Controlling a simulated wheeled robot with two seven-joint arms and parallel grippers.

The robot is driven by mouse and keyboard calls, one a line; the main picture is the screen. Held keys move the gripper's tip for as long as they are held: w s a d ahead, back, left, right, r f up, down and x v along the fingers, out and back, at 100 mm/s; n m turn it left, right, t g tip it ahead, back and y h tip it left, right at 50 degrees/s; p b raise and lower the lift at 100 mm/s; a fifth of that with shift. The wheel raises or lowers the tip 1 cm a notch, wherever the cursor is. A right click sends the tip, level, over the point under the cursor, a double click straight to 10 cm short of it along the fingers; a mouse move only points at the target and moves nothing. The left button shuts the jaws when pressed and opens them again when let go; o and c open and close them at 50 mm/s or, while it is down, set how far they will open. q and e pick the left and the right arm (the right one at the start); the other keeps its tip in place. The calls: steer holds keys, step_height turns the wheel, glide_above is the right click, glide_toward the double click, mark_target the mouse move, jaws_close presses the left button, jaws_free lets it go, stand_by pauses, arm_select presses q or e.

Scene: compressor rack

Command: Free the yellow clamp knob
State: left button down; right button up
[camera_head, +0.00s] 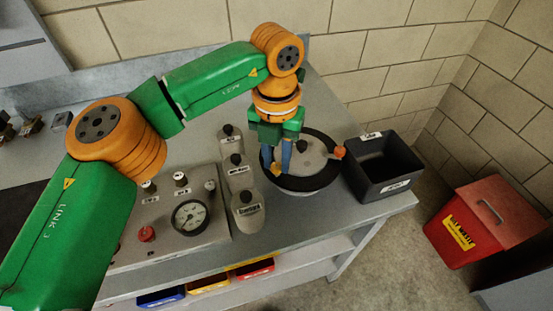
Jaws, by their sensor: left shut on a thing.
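The yellow clamp knob (276,170) sits at the left side of a round pot with a black rim (318,184) and a grey lid (312,158). My left gripper (277,163) comes down from above with its blue fingers on either side of the knob, and it is shut on it. The fingers hide part of the knob, so I cannot tell how it is seated. An orange-red knob (340,152) sits at the right side of the same rim. My right gripper is not in view.
A black open bin (384,168) stands just right of the pot. Several labelled grey units (247,209) and a gauge panel (190,216) stand to the left. A red box (485,222) is on the floor at right. Coloured bins (208,283) sit under the bench.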

mark_target(276, 165)
arm_select(q)
steer(key=shift+n, duration=1)
steer(key=c, duration=0.6)
jaws_free()
steer(key=shift+c, duration=0.2)
step_height(276, 165, up, 7)
steer(key=shift+r, duration=0.1)
